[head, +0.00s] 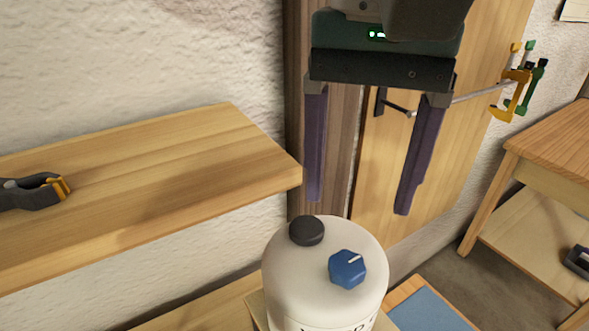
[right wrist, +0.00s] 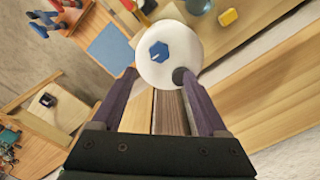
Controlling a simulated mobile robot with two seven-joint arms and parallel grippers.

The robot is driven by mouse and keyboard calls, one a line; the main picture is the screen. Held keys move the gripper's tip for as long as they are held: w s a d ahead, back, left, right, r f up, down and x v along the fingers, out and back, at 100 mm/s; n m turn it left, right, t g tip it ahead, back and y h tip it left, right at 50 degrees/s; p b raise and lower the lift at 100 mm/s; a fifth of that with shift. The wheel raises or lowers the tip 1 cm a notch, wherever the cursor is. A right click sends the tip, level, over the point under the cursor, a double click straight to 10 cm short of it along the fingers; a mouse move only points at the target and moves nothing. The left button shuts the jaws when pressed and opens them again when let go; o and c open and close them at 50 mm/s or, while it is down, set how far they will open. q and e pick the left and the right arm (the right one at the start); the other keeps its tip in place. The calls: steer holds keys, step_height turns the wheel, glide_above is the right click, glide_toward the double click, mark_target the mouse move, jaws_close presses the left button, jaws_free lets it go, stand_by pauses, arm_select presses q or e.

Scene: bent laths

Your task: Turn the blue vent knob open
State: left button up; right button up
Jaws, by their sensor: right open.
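The blue vent knob (head: 348,269) is a faceted knob with a white mark, on top of a white rounded canister (head: 283,275). A black cap (head: 307,230) sits beside the knob on the same top. My right gripper (head: 358,205) is open and empty, above and behind the canister in the head view. In the right wrist view the knob (right wrist: 159,51) lies beyond the fingertips (right wrist: 160,73), and nothing is between the fingers. The black cap (right wrist: 180,76) is near one fingertip there; I cannot tell whether they touch. My left gripper is not in view.
A wooden shelf (head: 150,170) juts out left of the canister, with a dark clamp (head: 35,191) on it. A wooden door (head: 440,150) stands behind my gripper. Clamps (head: 515,90) hang at upper right. A wooden table (head: 555,140) is at right, and a blue panel (head: 425,308) lies beside the canister.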

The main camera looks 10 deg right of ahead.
mark_target(348, 264)
steer(key=f, duration=0.2)
steer(key=f+p, duration=0.1)
steer(key=f, duration=0.2)
steer(key=f+p, duration=0.1)
steer(key=f, duration=0.2)
steer(key=shift+s+f, duration=0.15)
steer(key=shift+s, duration=0.1)
steer(key=shift+f, duration=0.5)
steer(key=shift+c, duration=0.4)
jaws_close()
